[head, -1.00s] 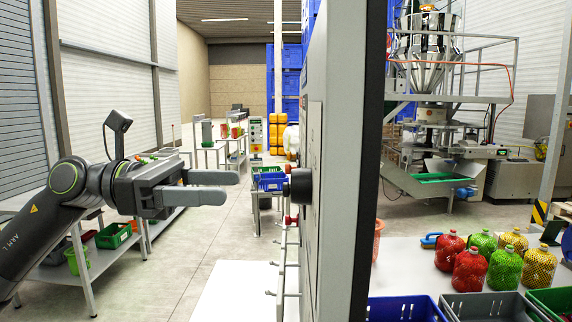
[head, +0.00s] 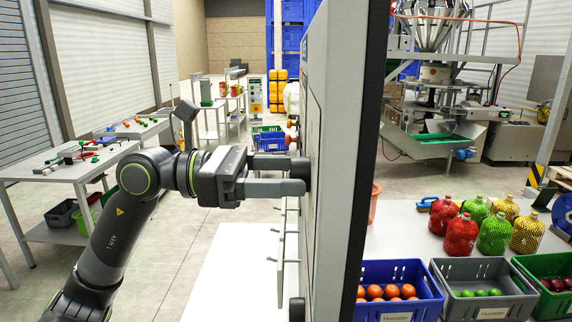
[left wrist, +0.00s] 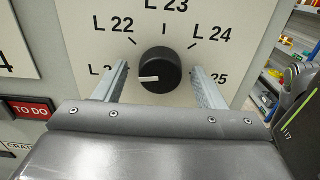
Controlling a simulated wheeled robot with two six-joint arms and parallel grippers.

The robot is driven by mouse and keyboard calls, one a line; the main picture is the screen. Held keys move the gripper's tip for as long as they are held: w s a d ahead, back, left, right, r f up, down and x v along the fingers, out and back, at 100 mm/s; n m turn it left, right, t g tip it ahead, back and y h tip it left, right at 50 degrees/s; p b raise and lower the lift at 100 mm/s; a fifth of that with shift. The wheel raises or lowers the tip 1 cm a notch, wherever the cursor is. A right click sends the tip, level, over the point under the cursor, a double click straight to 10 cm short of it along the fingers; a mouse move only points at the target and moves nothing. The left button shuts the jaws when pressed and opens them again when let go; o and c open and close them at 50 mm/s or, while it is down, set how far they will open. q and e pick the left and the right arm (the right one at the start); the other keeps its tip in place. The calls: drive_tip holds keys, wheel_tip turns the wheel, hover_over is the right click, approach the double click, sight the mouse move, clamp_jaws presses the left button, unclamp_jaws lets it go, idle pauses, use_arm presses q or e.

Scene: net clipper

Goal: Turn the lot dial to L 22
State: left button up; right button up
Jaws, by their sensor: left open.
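The lot dial is a black round knob (left wrist: 160,70) on a pale plate in the left wrist view. Its white pointer mark points left and slightly down, toward the side of a label partly hidden by a finger. The label L 22 (left wrist: 113,24) is up and left of the knob, with L 23 above and L 24 up and right. My left gripper (left wrist: 160,75) is open, with one finger on each side of the knob. In the head view the knob (head: 300,169) shows edge-on at the fingertips of my left gripper (head: 298,174). Contact cannot be told.
The grey panel (head: 330,130) carrying the dial stands upright before me. A red TO DO sign (left wrist: 32,108) is left of the plate. Right of the panel, a table holds netted produce (head: 495,233) and crates (head: 405,275). A side table (head: 70,165) stands at the left.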

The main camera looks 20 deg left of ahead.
use_arm(q)
drive_tip(key=shift+d, duration=0.2)
drive_tip(key=c, duration=1)
drive_tip(key=shift+o, duration=0.2)
drive_tip(key=shift+m+b, duration=4.9)
drive_tip(key=shift+b, duration=2.05)
drive_tip(key=o, duration=1)
drive_tip(key=shift+c, duration=0.2)
